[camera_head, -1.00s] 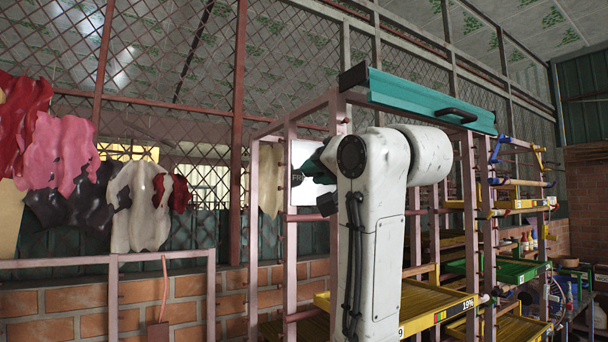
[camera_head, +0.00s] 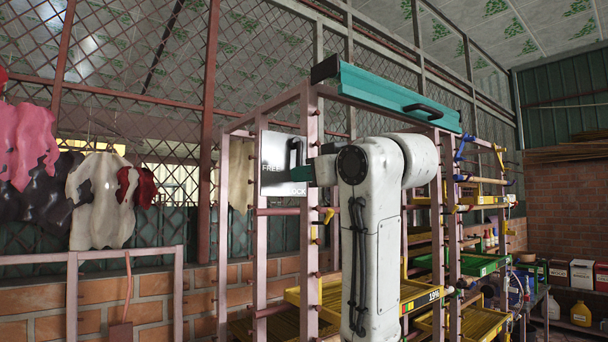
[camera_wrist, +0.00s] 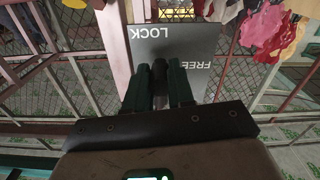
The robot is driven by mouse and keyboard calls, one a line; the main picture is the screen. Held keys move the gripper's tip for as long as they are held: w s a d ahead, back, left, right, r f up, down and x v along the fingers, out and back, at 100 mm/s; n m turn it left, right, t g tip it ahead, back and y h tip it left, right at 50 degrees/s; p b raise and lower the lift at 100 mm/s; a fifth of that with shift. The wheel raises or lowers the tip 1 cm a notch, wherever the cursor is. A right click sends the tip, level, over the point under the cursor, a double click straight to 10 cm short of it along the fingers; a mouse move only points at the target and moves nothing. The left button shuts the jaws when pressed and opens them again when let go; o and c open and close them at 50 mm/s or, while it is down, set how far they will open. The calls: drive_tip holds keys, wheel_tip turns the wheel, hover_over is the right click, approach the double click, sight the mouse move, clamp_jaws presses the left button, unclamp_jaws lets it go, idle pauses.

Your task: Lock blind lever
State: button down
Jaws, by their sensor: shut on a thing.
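A grey board (camera_head: 275,148) with the words FREE above and LOCK below is fixed at the rack's left post. The board also shows upside down in the wrist view (camera_wrist: 180,47). My gripper (camera_head: 300,173), with dark green fingers, is at the board's right side, near LOCK. In the wrist view its fingers (camera_wrist: 161,88) are closed around a dark lever (camera_wrist: 159,70) in front of the board. A black bar of the lever (camera_head: 296,150) rises above the fingers beside FREE in the head view. My arm hides part of the rack behind.
A teal blind housing (camera_head: 385,93) with a black handle lies along the rack's top. The pink rack post (camera_head: 312,225) stands close to my gripper. Yellow trays (camera_head: 425,296) and a green tray (camera_head: 478,266) fill the rack. Hides (camera_head: 100,200) hang on mesh at left.

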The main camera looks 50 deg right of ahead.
drive_tip(key=shift+d+n, duration=0.2)
drive_tip(key=shift+n, duration=0.1)
idle(0.4)
drive_tip(key=c, duration=1)
unclamp_jaws()
drive_tip(key=shift+o, duration=0.2)
drive_tip(key=shift+s, duration=0.1)
drive_tip(key=b+v, duration=0.3)
drive_tip(key=v, duration=0.7)
drive_tip(key=shift+s, duration=0.35)
drive_tip(key=shift+a, duration=0.1)
